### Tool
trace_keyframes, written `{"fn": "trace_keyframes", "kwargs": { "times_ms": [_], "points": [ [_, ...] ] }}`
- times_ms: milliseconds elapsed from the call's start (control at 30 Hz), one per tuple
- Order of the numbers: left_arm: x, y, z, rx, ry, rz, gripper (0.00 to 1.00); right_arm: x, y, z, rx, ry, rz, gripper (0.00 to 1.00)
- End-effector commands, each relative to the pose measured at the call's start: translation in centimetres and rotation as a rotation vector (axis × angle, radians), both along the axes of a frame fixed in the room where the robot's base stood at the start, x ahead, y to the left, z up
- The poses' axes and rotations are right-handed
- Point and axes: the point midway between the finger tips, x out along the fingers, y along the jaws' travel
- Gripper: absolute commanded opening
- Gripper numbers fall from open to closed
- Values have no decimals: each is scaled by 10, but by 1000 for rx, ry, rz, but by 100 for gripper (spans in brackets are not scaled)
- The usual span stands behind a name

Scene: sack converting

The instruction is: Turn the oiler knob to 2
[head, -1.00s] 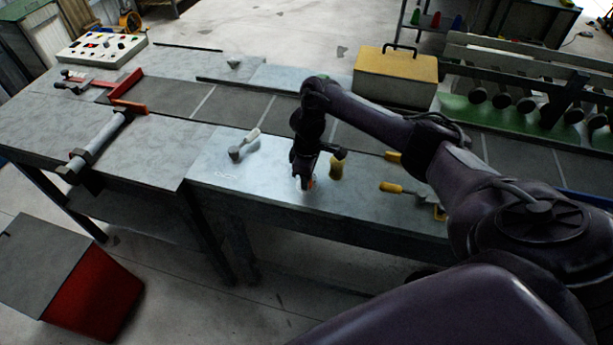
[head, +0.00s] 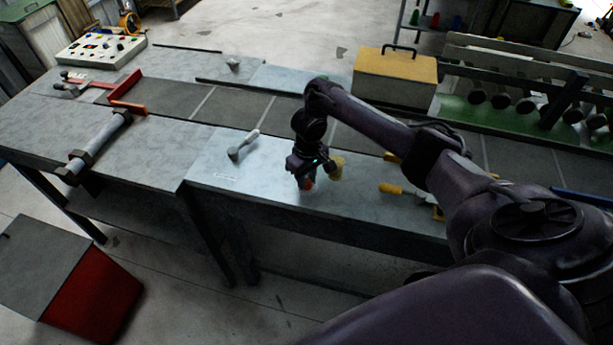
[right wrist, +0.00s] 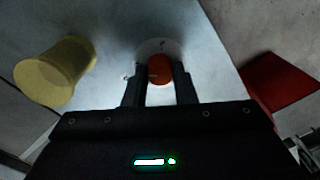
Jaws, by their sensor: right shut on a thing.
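The oiler knob is an orange-red round knob (right wrist: 160,69) on a pale round dial plate (right wrist: 160,46), seen in the right wrist view. In the head view only a bit of its orange (head: 308,184) shows below my right gripper (head: 304,187). The gripper (right wrist: 160,90) points down at the bench top, with its two dark fingers on either side of the knob, shut on it. Marks on the dial are too small to read. My left gripper is not in view.
A yellow cylindrical thing (head: 336,168) stands close beside the right gripper and shows large in the wrist view (right wrist: 55,72). A grey-handled lever (head: 243,146) lies to the left. A yellow-handled tool (head: 392,189) lies to the right. A yellow box (head: 395,76) stands behind the belt.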

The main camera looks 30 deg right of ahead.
Motion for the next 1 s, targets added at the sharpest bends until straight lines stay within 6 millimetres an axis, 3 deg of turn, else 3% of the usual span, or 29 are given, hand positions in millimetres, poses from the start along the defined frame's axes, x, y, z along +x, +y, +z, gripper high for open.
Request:
{"fn": "trace_keyframes", "kwargs": {
  "times_ms": [367, 400, 567, 1000],
  "points": [
    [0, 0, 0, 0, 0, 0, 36, 3, -1, 3, 0, -7, -6, 2],
    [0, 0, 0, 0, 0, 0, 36, 3, -1, 3, 0, -7, -6, 27],
    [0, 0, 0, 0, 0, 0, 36, 2, 0, 2, 1, -5, -5, 46],
    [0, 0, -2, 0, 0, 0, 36, 4, 0, 8, -3, -10, 1, 46]
  ]
}}
